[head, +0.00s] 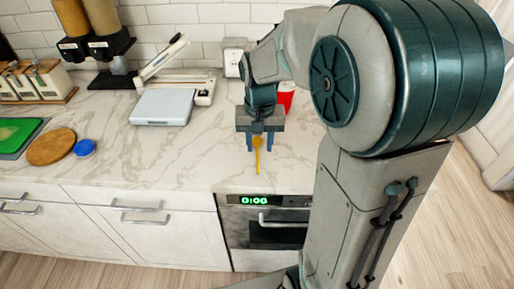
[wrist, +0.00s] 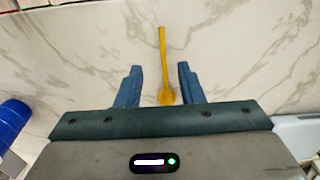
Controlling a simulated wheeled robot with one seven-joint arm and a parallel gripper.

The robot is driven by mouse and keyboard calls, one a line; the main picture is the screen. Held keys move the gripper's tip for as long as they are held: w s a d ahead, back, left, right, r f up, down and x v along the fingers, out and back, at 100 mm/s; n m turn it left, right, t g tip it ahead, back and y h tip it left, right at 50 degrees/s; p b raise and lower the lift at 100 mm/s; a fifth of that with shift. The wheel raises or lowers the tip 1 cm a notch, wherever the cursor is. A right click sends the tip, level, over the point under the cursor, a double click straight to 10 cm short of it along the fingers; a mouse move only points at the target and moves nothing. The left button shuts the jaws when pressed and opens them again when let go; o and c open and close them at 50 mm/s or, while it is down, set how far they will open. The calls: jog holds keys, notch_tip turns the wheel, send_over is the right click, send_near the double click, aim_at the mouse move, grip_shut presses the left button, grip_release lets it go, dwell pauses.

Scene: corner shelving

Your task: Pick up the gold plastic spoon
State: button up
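The gold plastic spoon (head: 257,156) lies on the marble countertop near its front edge, above the oven. It also shows in the wrist view (wrist: 162,62), with its bowl toward my gripper and its handle pointing away. My gripper (head: 260,146) is over the counter at the spoon, pointing down. In the wrist view my gripper (wrist: 160,72) has its two blue fingers apart, one on each side of the spoon's bowl end. Neither finger visibly touches the spoon. The exact height above the counter is hard to tell.
A red cup (head: 287,95) stands behind my gripper, partly hidden by my arm. A white scale-like device (head: 162,107) is to the left. A blue round lid (head: 85,147), a wooden board (head: 51,147) and a green board (head: 17,132) lie farther left. The counter between is clear.

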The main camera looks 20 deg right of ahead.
aim_at(258, 165)
jog(key=shift+s+a+f, duration=0.1)
jog(key=shift+a+f, duration=0.05)
jog(key=shift+f, duration=1.55)
jog(key=shift+a+f, duration=0.15)
jog(key=shift+f, duration=1.55)
grip_shut()
